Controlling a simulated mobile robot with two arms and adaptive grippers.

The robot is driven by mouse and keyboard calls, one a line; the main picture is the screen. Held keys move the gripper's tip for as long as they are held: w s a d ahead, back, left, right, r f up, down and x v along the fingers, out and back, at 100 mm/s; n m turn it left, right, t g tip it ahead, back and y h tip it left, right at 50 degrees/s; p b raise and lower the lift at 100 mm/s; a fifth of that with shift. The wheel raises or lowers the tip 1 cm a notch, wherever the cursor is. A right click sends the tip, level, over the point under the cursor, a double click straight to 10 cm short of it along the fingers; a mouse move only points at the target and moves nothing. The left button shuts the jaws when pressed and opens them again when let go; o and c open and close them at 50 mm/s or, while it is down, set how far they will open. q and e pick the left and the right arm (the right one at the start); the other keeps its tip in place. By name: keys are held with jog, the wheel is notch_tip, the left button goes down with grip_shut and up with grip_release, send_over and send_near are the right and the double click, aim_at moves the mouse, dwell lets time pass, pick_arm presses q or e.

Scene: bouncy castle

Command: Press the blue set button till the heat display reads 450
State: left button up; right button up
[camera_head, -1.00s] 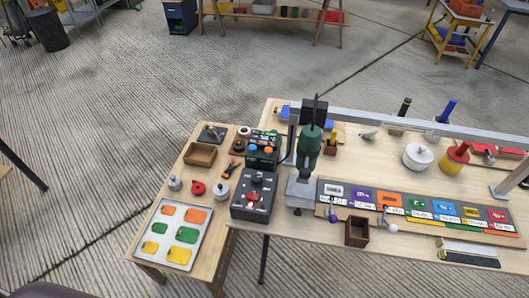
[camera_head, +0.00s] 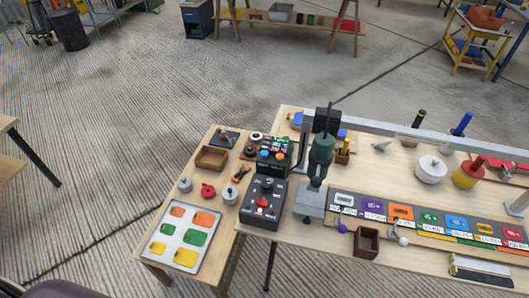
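A dark green control unit (camera_head: 272,166) stands at the back left of the wooden bench, beside a green and black tool in an upright stand (camera_head: 321,155). Its front carries a small round blue button (camera_head: 264,154) and an orange one to its right. A small lit display appears near its top, but its digits are too small to read. Neither of my grippers is in view.
A black box with a red button (camera_head: 262,203) stands in front of the unit. A side table to the left holds a brown tray (camera_head: 211,158), small pots and a tray of coloured plates (camera_head: 163,247). Coloured label cards and a brown cup (camera_head: 367,242) lie to the right.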

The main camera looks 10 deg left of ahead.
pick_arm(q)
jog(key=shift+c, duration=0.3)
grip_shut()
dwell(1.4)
